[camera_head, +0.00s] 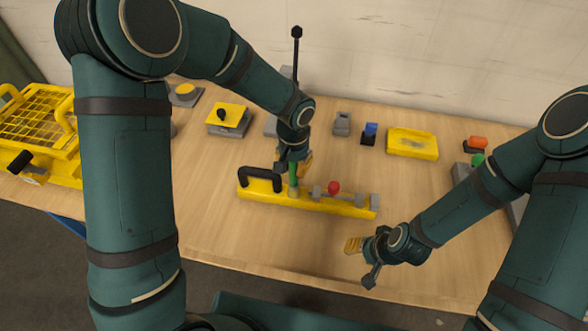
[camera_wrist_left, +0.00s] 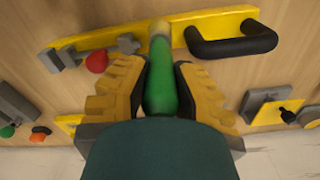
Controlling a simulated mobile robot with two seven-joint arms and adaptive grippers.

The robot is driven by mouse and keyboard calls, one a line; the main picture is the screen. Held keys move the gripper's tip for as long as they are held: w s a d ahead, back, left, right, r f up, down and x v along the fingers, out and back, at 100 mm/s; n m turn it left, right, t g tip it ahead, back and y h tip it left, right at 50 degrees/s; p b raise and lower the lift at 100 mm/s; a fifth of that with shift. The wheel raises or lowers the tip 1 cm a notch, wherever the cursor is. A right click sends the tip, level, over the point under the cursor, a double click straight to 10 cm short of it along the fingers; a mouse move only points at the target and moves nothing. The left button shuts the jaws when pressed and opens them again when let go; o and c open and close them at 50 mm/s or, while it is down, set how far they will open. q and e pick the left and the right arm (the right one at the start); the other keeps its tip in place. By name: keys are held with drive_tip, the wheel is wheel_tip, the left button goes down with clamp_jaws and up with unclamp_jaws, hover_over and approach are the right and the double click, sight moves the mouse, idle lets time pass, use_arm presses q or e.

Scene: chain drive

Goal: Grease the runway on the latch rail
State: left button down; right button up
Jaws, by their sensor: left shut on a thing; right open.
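The latch rail is a long yellow bar (camera_head: 348,209) on the table, with a black handle at its left end and grey blocks and a red knob toward its right. It also shows across the top of the left wrist view (camera_wrist_left: 219,17). My left gripper (camera_head: 291,168) is shut on a green grease stick (camera_wrist_left: 160,85) with a pale tip. The tip is at the rail between the black handle and the grey blocks; I cannot tell whether it touches. My right gripper (camera_head: 362,260) is open and empty, in front of the rail's right end.
A yellow wire basket (camera_head: 40,125) stands at the far left. Behind the rail are a yellow plate with a black knob (camera_head: 228,116), a blue-topped block (camera_head: 369,133) and a yellow pad (camera_head: 412,144). Red and green knobs (camera_head: 476,146) are at the right. The front middle of the table is clear.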

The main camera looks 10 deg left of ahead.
use_arm(q)
drive_tip(key=shift+w+r+p, duration=0.25)
drive_tip(key=shift+r+p, duration=0.25)
drive_tip(key=shift+r, duration=0.25)
use_arm(e)
drive_tip(key=shift+w+r, duration=0.15)
drive_tip(key=shift+r, duration=0.55)
use_arm(q)
drive_tip(key=shift+s+r+p, duration=0.1)
drive_tip(key=shift+r+p, duration=1.25)
drive_tip(key=shift+r, duration=0.75)
use_arm(e)
drive_tip(key=v, duration=0.3)
drive_tip(key=shift+a+r, duration=0.15)
drive_tip(key=shift+a, duration=0.1)
